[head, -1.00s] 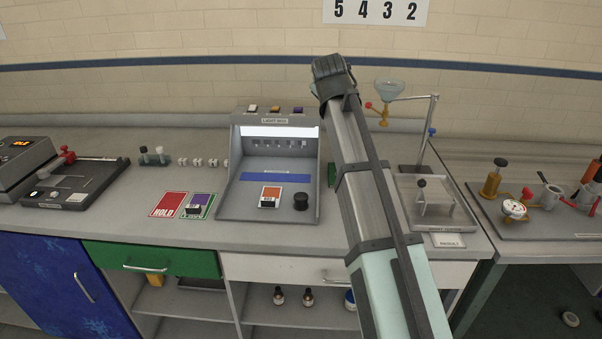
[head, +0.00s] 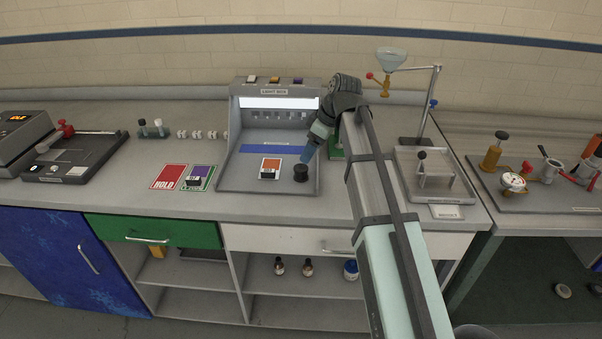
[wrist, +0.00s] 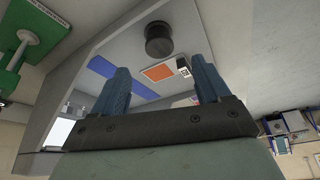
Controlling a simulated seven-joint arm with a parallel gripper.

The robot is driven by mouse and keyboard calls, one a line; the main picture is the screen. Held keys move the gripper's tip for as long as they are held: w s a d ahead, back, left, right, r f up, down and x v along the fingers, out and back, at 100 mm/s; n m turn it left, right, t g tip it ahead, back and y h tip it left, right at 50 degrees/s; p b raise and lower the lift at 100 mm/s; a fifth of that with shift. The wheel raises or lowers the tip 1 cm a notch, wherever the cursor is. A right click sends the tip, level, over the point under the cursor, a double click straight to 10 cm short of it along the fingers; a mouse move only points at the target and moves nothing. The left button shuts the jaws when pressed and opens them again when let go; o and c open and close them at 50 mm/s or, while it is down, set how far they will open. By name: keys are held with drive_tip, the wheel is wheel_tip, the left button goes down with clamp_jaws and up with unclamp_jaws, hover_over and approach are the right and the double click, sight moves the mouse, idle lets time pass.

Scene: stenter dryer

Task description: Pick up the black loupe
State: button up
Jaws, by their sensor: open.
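The black loupe (head: 301,173) is a short dark cylinder standing on the floor of the light box, near its front right corner. In the wrist view the loupe (wrist: 159,39) is beyond the fingertips, roughly centred between them. My gripper (head: 307,156) reaches down into the light box from the right, its blue fingers just above and behind the loupe in the head view. In the wrist view my gripper (wrist: 161,75) is open, with nothing between its two blue fingers. I cannot tell from the head view whether a finger touches the loupe.
The grey light box (head: 228,172) has a wall close on the right of the loupe. An orange card (head: 270,165) with a small dark block lies left of it. A green stand (head: 336,150) is right of the box. Red card (head: 168,177) and green-purple card lie further left.

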sight(301, 167)
drive_tip(key=shift+x, duration=4.75)
drive_tip(key=shift+w, duration=0.1)
drive_tip(key=shift+r, duration=0.1)
drive_tip(key=c, duration=1.1)
